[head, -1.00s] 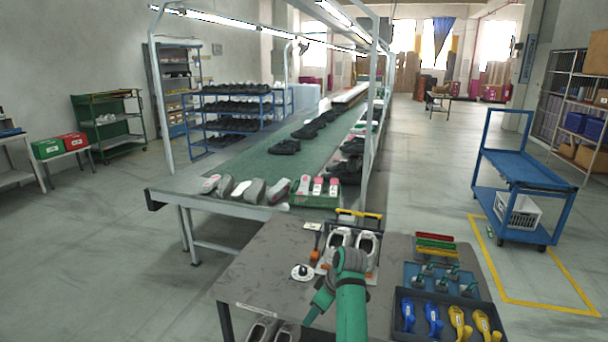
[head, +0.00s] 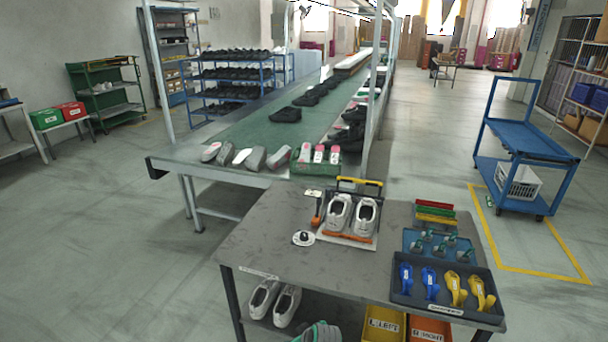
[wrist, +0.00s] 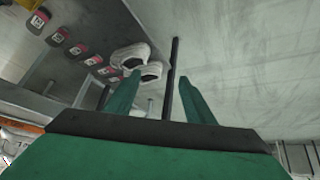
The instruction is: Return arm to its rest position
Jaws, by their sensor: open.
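My gripper (wrist: 160,80) shows in the wrist view as two green fingers spread apart with nothing between them. In the head view only a rounded green and grey part of my arm shows at the bottom edge, in front of the grey workbench (head: 270,225); the fingers are not visible there. In the wrist view a pair of white shoes (wrist: 130,56) lies beyond the left finger, apart from it as far as I can tell. A dark post (wrist: 173,75) stands behind the gap between the fingers.
On the bench, two white shoes (head: 340,213) sit on a stand beside a dark tray (head: 440,308) of blue and yellow tools. White shoes (head: 264,300) and yellow (head: 385,325) and orange bins (head: 428,330) are on the lower shelf. Floor left of the bench is clear.

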